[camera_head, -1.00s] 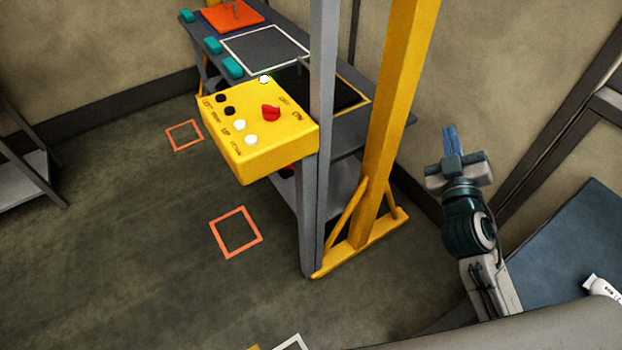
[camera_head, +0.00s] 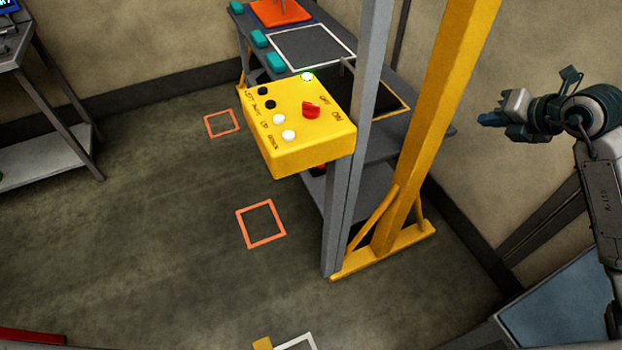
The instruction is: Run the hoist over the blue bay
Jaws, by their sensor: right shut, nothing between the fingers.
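A yellow control box (camera_head: 300,150) is fixed to a grey post. It has black buttons (camera_head: 264,91), white buttons (camera_head: 288,134), a red knob (camera_head: 311,110) between OFF and ON labels, and a bright white lamp (camera_head: 307,76). I cannot tell which way the knob is set. The blue-edged bay lies at the far end of the bench, with an orange plate (camera_head: 272,14) over it and a grey hook-like part (camera_head: 284,5) above, cut off by the top edge. My right gripper (camera_head: 488,119) is shut and empty, pointing left, well right of the box. My left gripper is out of view.
A yellow upright (camera_head: 437,125) with a foot (camera_head: 390,245) stands between my right gripper and the box. The grey bench has a white-framed bay (camera_head: 312,50), an orange-yellow-framed bay (camera_head: 385,97) and teal blocks (camera_head: 260,39).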

